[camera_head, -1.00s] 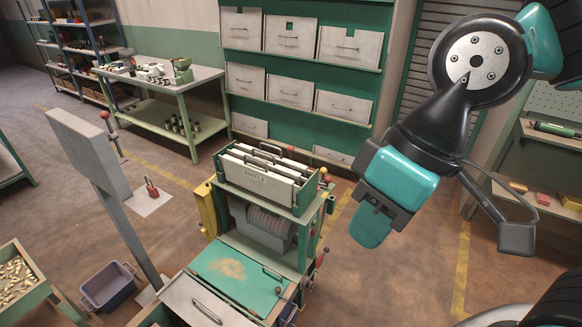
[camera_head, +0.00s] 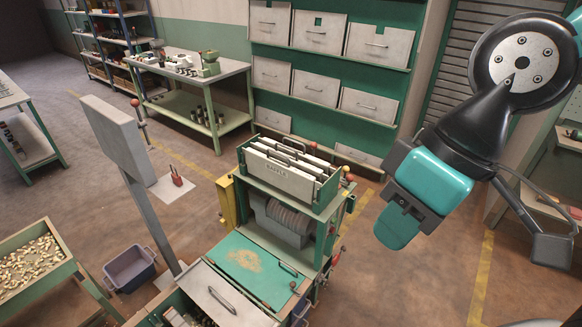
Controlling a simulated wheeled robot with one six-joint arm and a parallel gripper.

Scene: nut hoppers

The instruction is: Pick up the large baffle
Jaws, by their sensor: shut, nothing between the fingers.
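Several white plates with dark handles stand upright side by side in a green rack (camera_head: 325,197) on top of a machine. The front plate (camera_head: 278,176) has dark lettering too small to read surely. I cannot tell which of the plates is the large baffle. My gripper (camera_head: 398,228), with teal and black parts, hangs in the air to the right of the rack in the picture, apart from it. It is shut and holds nothing visible.
The machine has a green top (camera_head: 250,265) in front and a red-knobbed lever at its right. A grey panel on a post (camera_head: 112,135) stands left. A bin of nuts (camera_head: 30,262) and a blue-grey tub (camera_head: 130,268) are lower left. Drawers (camera_head: 370,45) line the back wall.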

